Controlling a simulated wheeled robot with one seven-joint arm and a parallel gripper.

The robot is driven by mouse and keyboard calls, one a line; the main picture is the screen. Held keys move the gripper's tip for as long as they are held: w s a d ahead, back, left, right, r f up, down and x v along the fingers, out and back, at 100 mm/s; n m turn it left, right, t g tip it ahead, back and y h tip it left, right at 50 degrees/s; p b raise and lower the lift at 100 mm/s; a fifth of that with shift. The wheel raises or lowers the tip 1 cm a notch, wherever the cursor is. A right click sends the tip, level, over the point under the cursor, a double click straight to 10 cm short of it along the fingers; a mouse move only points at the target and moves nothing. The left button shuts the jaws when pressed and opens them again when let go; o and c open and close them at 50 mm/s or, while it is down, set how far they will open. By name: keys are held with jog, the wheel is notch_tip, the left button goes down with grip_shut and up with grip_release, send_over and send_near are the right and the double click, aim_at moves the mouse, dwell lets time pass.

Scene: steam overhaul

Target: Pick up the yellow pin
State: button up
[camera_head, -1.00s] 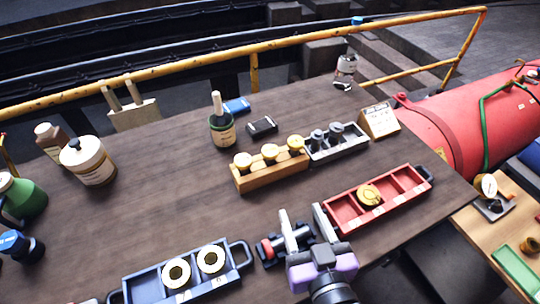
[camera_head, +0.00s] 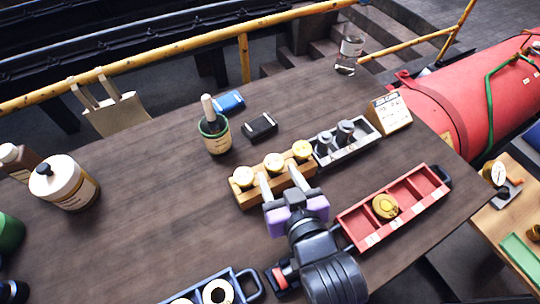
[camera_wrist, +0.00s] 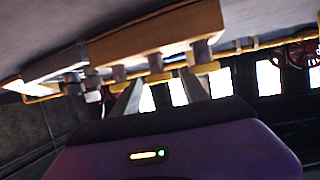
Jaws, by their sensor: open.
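Three yellow-capped pins stand in a row in a wooden block (camera_head: 252,196): a left one (camera_head: 243,176), a middle one (camera_head: 275,162) and a right one (camera_head: 302,149). My gripper (camera_head: 279,176) is open and empty, at the block's front side, its fingers pointing toward the middle pin. In the wrist view, the block (camera_wrist: 160,32) appears above the spread fingers (camera_wrist: 160,92). The middle pin (camera_wrist: 156,68) shows roughly between the fingertips there. I cannot tell whether a finger touches anything.
A grey tray (camera_head: 347,153) with dark grey pins adjoins the block's right end. A red tray (camera_head: 396,225) holding a brass-coloured round part (camera_head: 385,206) lies right of my arm.

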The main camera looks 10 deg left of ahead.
aim_at(270, 157)
jog(key=shift+p+x, duration=0.35)
jog(key=shift+x, duration=1.5)
jog(key=shift+d+p+x, duration=0.1)
jog(key=shift+p+x, duration=0.1)
jog(key=shift+x, duration=0.9)
jog(key=shift+d+p+x, duration=0.15)
jog(key=shift+p+x, duration=0.05)
jog(key=shift+x, duration=0.9)
jog(key=shift+w+r, duration=0.1)
jog(key=shift+r, duration=0.05)
grip_shut()
